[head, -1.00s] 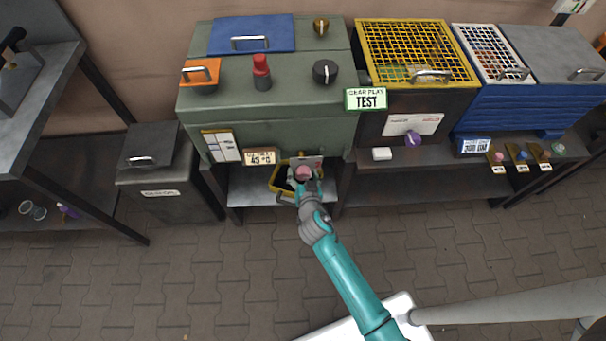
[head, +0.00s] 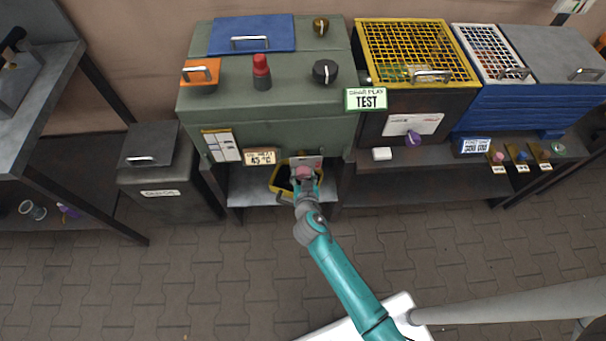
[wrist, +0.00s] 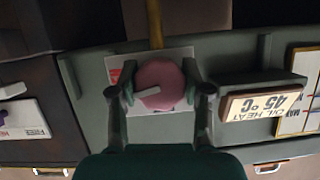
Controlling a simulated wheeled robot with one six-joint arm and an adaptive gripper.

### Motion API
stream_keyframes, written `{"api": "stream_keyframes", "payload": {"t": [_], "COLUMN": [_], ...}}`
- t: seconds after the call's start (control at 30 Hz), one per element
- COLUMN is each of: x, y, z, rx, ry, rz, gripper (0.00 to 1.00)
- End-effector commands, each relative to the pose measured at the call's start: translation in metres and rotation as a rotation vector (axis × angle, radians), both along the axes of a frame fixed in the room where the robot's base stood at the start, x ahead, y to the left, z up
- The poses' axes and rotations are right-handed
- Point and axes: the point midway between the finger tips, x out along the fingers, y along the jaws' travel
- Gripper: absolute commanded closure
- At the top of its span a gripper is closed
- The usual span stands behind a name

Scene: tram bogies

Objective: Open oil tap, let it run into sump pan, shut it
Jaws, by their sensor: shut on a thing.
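The oil tap is a round pink knob (wrist: 160,84) with a white pointer mark, on a white plate on the green cabinet's front. It also shows in the head view (head: 304,172). My gripper (wrist: 160,90) is shut on the knob, one finger on each side. In the head view my gripper (head: 306,183) hides part of it. An amber strip (wrist: 154,24) runs straight away from the knob in the upside-down wrist view and looks like running oil. The sump pan, with a yellow rim (head: 276,185), stands below the tap on the shelf; its inside looks dark.
The green cabinet (head: 270,110) carries a red knob, a black knob and a blue lid. An oil heat sign (head: 260,157) reading 45 °C hangs left of the tap. A dark lidded bin (head: 165,185) stands left. The paved floor in front is clear.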

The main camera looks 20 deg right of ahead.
Motion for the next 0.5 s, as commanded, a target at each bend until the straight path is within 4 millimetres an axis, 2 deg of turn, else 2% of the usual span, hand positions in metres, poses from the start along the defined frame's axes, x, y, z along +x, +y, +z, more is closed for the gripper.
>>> {"api": "stream_keyframes", "payload": {"t": [0.5], "x": [0.0004], "y": [0.0004], "z": [0.0005], "rx": [-0.456], "ry": [0.148], "rz": [0.002], "gripper": [0.87]}}
